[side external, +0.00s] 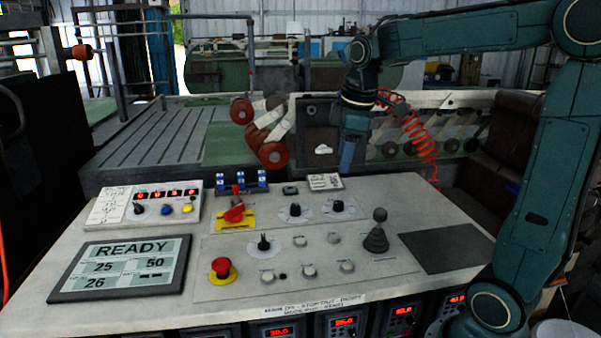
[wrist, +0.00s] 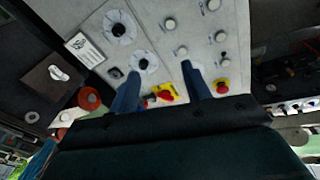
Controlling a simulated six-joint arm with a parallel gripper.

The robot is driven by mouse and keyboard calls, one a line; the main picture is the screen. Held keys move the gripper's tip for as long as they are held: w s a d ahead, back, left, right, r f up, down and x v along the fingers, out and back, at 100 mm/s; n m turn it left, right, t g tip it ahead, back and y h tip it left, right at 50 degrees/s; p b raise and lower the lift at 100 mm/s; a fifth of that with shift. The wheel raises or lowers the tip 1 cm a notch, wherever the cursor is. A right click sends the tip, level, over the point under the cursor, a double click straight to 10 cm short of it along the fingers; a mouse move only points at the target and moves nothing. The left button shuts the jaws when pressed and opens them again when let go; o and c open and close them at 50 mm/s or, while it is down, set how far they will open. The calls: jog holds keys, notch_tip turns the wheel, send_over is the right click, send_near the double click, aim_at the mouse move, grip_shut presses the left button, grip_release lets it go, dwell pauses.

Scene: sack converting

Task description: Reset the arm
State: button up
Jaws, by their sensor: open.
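My gripper (side external: 347,168) hangs pointing down above the back edge of the control console (side external: 120,318), with nothing in its jaws. In the wrist view my gripper (wrist: 160,70) shows two blue fingers spread apart, with the panel visible between them. In the side view the fingers overlap each other, so the gap is hidden there. The fingers appear clear of the console top.
The console carries a READY screen (side external: 125,267), a red emergency button (side external: 221,268), a red rotary switch (side external: 234,212), a joystick (side external: 377,232) and several knobs. A dark pad (side external: 440,249) is bare. Machine rollers (side external: 272,154) stand behind.

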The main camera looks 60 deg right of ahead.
jog(key=s+a+f+m+t, duration=0.3)
jog(key=s+a+m, duration=0.3)
jog(key=s+a, duration=0.5)
jog(key=shift+s+a+f+y, duration=0.2)
jog(key=shift+s+y, duration=0.2)
jog(key=shift+s, duration=1.7)
